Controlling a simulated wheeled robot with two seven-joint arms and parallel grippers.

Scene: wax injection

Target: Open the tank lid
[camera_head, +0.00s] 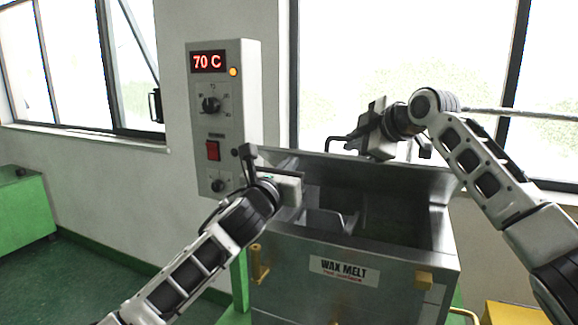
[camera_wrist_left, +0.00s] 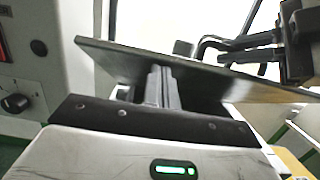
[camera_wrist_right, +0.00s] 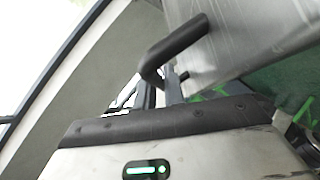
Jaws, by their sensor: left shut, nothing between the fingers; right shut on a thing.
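The metal wax tank (camera_head: 300,262) labelled "WAX MELT" stands in the middle of the head view, with its inside showing. Its lid (camera_head: 375,172) is raised and leans at the tank's back. The lid (camera_wrist_left: 125,58) crosses the left wrist view as a tilted plate. My right gripper (camera_head: 362,138) is shut on the lid's dark bar handle (camera_wrist_right: 182,45) behind the raised lid. My left gripper (camera_head: 292,187) is at the tank's left rim, in front of the lid. Its fingers (camera_wrist_left: 160,85) are shut and empty; I cannot tell whether they touch the lid.
A control box (camera_head: 235,120) reading 70 C, with knobs and a red switch, is on the wall close to my left gripper. Yellow brackets (camera_head: 424,280) stick out from the tank's front. A green cabinet (camera_head: 25,208) stands far left. Windows are behind.

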